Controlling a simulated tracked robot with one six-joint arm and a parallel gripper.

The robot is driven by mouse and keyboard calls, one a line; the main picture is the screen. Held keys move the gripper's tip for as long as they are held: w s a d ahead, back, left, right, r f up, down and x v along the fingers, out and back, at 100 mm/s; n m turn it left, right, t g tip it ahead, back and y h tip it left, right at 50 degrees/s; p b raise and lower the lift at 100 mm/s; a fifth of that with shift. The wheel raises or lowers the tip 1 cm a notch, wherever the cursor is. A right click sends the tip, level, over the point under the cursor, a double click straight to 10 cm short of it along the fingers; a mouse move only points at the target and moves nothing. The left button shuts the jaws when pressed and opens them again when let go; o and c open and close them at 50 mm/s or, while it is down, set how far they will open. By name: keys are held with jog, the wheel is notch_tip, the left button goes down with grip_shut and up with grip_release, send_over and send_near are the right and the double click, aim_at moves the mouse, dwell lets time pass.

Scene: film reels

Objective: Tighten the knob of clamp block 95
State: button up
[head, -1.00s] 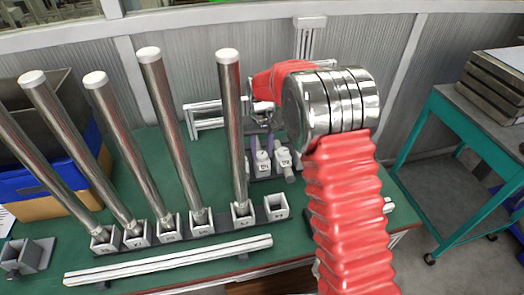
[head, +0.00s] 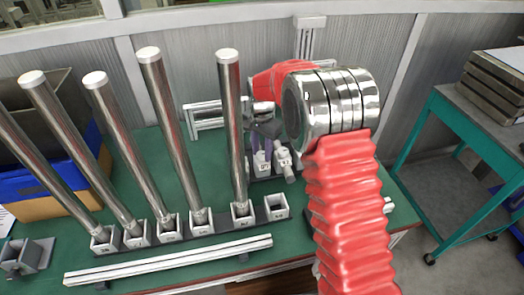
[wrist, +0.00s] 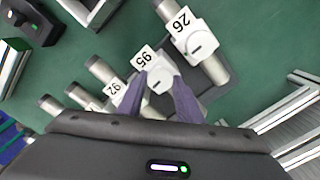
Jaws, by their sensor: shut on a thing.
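Clamp block 95 (wrist: 145,56) shows its number label in the wrist view, with a white knob (wrist: 159,80) just below the label. My gripper (wrist: 161,82) has its two purple fingers on either side of this knob, shut on it. The fingertips hide the knob's sides. In the head view my gripper (head: 263,148) reaches down behind the tall rods to a small row of white clamp blocks. The labels there are too small to read, and my red-sleeved arm hides part of the area.
Several tall metal rods (head: 233,130) stand in front of my gripper. A white rail (head: 170,258) lies on the green table (head: 180,248).

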aim_at(262, 154)
jog(key=shift+w+r+m, duration=0.1)
jog(key=shift+w+m, duration=0.05)
jog(key=shift+m, duration=0.35)
jog(key=o, duration=1)
jog(key=shift+o, duration=0.2)
notch_tip(262, 154, up, 14)
jog(key=shift+f, duration=0.2)
dwell(0.4)
